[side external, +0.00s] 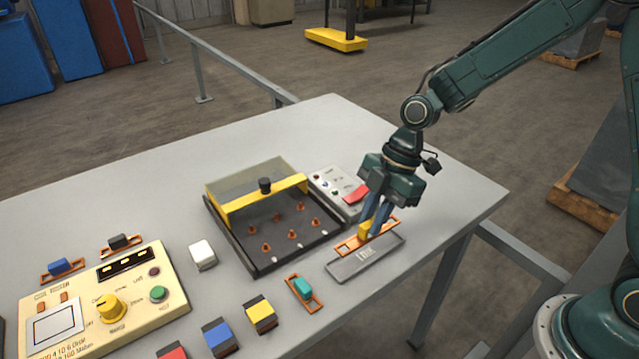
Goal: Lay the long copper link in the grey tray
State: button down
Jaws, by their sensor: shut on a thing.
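The long copper link (384,229) is an orange-brown strip with a yellow grip block (364,229) on top. My gripper (370,228) points down and is shut on the yellow block; the fingers hide part of it. The link is over or at the far long edge of the grey tray (345,268), roughly in line with the tray's length. I cannot tell whether it touches the tray. The tray is flat and shallow, with lettering on its floor, and lies near the table's front right edge. No other thing shows in it.
Left of the tray is a short copper link with a teal block (303,288). Behind is a dark terminal box (262,262) with copper posts and a raised clear cover. A small panel with a red switch (357,194) stands near my gripper. Coloured blocks and a cream tester (130,322) fill the left.

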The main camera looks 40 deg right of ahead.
jog(key=shift+f, duration=0.35)
jog(key=shift+f, duration=0.1)
jog(key=shift+f, duration=2.05)
jog(key=shift+f, duration=0.1)
jog(key=c, duration=1.4)
grip_release()
jog(key=v, duration=1.2)
